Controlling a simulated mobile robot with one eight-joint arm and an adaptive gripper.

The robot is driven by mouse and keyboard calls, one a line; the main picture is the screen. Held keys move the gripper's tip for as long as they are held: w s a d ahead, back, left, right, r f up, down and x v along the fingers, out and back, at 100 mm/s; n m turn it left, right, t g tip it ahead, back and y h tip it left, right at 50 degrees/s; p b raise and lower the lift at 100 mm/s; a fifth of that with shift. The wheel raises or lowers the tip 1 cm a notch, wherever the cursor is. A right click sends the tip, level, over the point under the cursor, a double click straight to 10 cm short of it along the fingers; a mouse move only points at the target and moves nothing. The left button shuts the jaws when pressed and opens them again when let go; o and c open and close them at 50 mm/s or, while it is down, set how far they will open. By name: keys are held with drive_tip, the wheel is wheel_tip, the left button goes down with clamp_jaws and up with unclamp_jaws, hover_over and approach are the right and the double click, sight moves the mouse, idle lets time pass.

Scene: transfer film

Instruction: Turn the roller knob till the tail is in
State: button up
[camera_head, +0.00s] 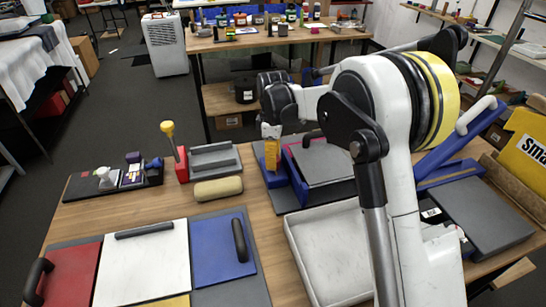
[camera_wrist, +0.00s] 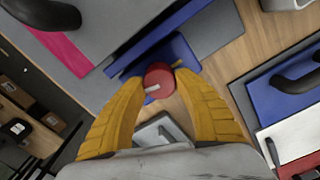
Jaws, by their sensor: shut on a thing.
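A red round roller knob (camera_wrist: 159,75) with a pale mark on its face sits at the end of a blue frame (camera_wrist: 150,62). My gripper (camera_wrist: 159,85) has its yellow ribbed fingers closed on either side of the knob. In the head view, my gripper (camera_head: 271,150) is at the left side of the blue machine (camera_head: 295,190), and the knob is hidden there. A grey plate (camera_head: 325,163) lies on the machine. A magenta strip (camera_wrist: 62,48) shows along the plate's edge in the wrist view; I cannot tell if it is the tail.
A grey tray (camera_head: 212,158) and a yellow-topped upright tool (camera_head: 168,130) stand left of the machine. A tan roll (camera_head: 218,189) lies in front of that tray. A white open tray (camera_head: 300,262) is nearer. Red, white and blue panels (camera_head: 140,268) fill the front left.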

drive_tip(key=m, duration=0.5)
drive_tip(key=shift+m+p, duration=0.3)
drive_tip(key=shift+p, duration=0.1)
idle(0.4)
drive_tip(key=o, duration=1.2)
